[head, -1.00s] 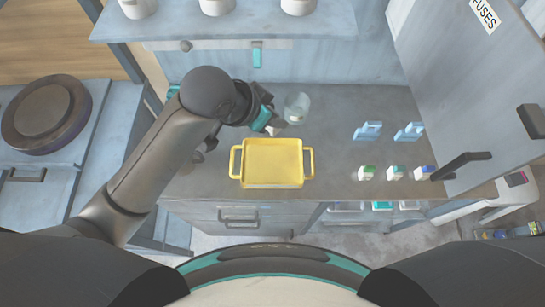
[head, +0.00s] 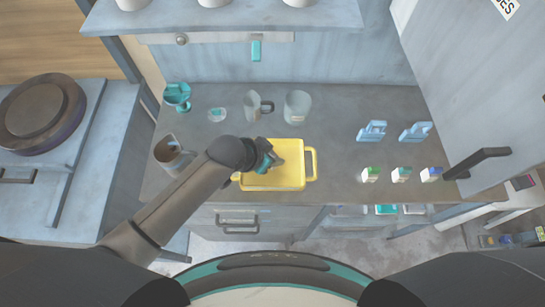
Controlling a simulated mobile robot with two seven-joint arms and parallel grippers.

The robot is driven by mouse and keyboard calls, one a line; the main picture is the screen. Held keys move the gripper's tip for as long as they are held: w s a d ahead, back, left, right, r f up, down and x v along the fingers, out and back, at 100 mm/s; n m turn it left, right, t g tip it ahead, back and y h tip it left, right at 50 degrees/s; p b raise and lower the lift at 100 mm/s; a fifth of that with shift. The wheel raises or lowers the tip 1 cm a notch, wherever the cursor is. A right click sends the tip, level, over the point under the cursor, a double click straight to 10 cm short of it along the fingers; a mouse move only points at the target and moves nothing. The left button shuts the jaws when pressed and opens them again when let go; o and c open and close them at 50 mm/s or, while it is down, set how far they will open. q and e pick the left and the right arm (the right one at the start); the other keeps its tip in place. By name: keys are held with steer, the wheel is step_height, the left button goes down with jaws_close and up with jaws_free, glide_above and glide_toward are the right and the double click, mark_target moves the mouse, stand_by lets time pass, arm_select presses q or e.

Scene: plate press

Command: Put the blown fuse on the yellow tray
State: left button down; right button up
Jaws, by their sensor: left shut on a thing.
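The yellow tray (head: 290,180) lies on the grey counter, its right handle clear and its left side partly covered by my left arm. My left gripper (head: 270,163) is above the tray, pointing toward its middle. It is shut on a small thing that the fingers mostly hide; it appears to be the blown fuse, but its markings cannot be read. Whether that thing touches the tray cannot be told. My right gripper is out of view.
A grey jug (head: 172,154) is left. Small coloured-top blocks (head: 401,174) and blue holders (head: 372,131) are right, near an open cabinet door (head: 470,90).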

arm_select(q)
steer(key=shift+f, duration=0.6)
steer(key=shift+f, duration=0.2)
steer(key=c, duration=0.5)
jaws_free()
steer(key=shift+r, duration=0.1)
steer(key=shift+c, duration=0.2)
steer(key=shift+a+r, duration=0.1)
steer(key=shift+r, duration=0.3)
steer(key=p+v, duration=0.2)
steer(key=v, duration=0.9)
steer(key=shift+s+r+p, duration=0.15)
steer(key=shift+s+p, duration=0.05)
steer(key=shift+p, duration=0.15)
steer(key=shift+a, duration=0.1)
